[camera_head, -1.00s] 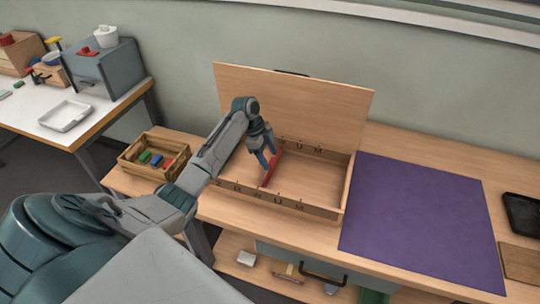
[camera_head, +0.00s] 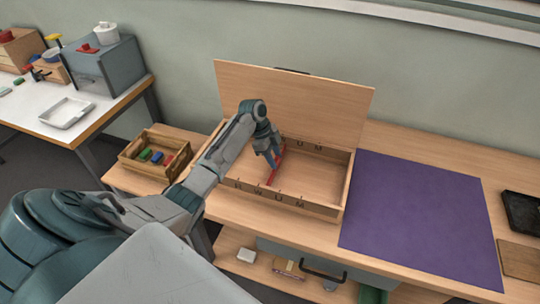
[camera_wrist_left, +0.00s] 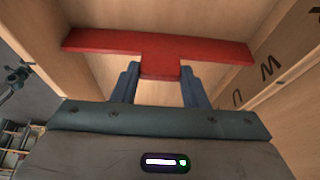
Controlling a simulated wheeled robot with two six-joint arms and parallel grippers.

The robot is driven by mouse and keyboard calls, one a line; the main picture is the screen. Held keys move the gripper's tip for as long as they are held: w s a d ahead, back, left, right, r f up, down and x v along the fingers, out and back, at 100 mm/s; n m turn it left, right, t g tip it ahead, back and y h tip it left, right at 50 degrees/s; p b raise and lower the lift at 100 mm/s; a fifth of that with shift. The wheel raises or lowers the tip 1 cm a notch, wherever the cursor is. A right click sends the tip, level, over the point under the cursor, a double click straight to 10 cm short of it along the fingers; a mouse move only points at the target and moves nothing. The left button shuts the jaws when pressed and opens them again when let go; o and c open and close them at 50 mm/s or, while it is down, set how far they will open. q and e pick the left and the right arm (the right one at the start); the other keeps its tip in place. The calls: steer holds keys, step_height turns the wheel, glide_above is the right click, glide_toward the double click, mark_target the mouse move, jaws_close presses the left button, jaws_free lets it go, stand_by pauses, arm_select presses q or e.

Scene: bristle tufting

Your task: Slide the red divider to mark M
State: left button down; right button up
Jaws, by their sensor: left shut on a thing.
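The red divider (camera_head: 277,172) stands across the inside of an open wooden box (camera_head: 322,212). Letters run along the front wall, with U (camera_head: 278,196) and M (camera_head: 300,202) toward the right. The divider's front end is between W and U, left of M. My left gripper (camera_head: 273,157) is shut on the divider from above. In the left wrist view the fingers close on the tab of the red divider (camera_wrist_left: 160,66), whose long bar spans the box. My gripper hides part of the divider and of the back-wall letters. My right gripper is out of view.
The box's lid (camera_head: 310,105) stands open behind it. A wooden crate (camera_head: 135,168) with colored blocks is to the left. A purple mat (camera_head: 415,220) lies to the right. The box floor right of the divider is clear.

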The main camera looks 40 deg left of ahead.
arm_select(q)
steer(key=w+d, duration=0.1)
steer(key=d, duration=0.3)
steer(key=w+d, duration=0.1)
steer(key=d, duration=0.3)
steer(key=w+d, duration=0.1)
steer(key=d, duration=0.3)
steer(key=shift+w+d+p, duration=0.2)
steer(key=shift+w+p, duration=0.05)
steer(key=shift+p, duration=0.05)
steer(key=shift+r, duration=0.1)
steer(key=c, duration=1.1)
jaws_free()
steer(key=shift+o, duration=1.3)
steer(key=shift+d, duration=0.1)
steer(key=shift+r, duration=0.15)
steer(key=b+v, duration=0.2)
steer(key=v, duration=0.8)
steer(key=shift+r+b, duration=0.15)
steer(key=shift+b, duration=0.25)
